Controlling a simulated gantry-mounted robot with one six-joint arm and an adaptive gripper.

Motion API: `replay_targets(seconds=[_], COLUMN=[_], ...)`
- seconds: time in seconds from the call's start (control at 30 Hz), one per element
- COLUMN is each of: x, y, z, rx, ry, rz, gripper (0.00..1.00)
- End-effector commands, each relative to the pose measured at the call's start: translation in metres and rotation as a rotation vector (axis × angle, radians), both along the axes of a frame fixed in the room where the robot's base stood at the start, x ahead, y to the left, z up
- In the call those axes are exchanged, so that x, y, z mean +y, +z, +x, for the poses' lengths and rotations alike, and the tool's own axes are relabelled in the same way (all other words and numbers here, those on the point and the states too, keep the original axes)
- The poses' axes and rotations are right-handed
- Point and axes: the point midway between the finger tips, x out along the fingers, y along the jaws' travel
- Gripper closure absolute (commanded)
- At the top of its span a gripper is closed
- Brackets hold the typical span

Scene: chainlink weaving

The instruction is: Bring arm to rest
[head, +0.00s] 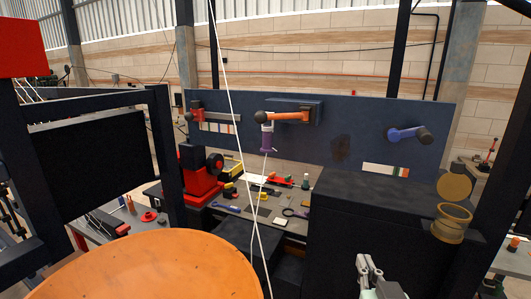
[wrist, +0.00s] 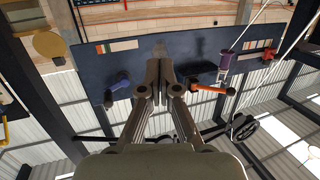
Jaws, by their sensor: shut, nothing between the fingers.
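My gripper (head: 376,277) shows at the bottom of the head view, right of centre, pointing up and apart from everything around it. In the wrist view my gripper (wrist: 158,72) is seen from behind with its two fingers together and nothing between them. Behind the fingers lies the dark blue panel (wrist: 135,58), which appears upside down there. The same panel (head: 350,140) stands upright at the back in the head view. The rest of my arm is out of view in the head view.
A large orange round surface (head: 150,270) fills the lower left. A dark cabinet (head: 365,215) stands behind my gripper, with a brass-coloured object (head: 453,220) at its right. White cords (head: 238,140) hang in the middle. A cluttered workbench (head: 295,165) lies further back.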

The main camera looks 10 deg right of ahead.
Motion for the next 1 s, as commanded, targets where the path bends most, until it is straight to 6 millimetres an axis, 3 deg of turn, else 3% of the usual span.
replay_targets(seconds=[0.03,0.2,0.3,0.4,0.53,1.0], x=[0.043,0.179,0.234,0.266,0.279,0.278], y=[-0.013,-0.065,-0.086,-0.098,-0.104,-0.105], z=[0.003,-0.024,-0.052,-0.075,-0.087,-0.086], rx=[0.039,0.187,0.260,0.308,0.330,0.330], ry=[0.057,0.225,0.302,0.349,0.368,0.367], rz=[0.016,0.051,0.057,0.056,0.057,0.057], gripper=[1.00,1.00,1.00,1.00,1.00,1.00])
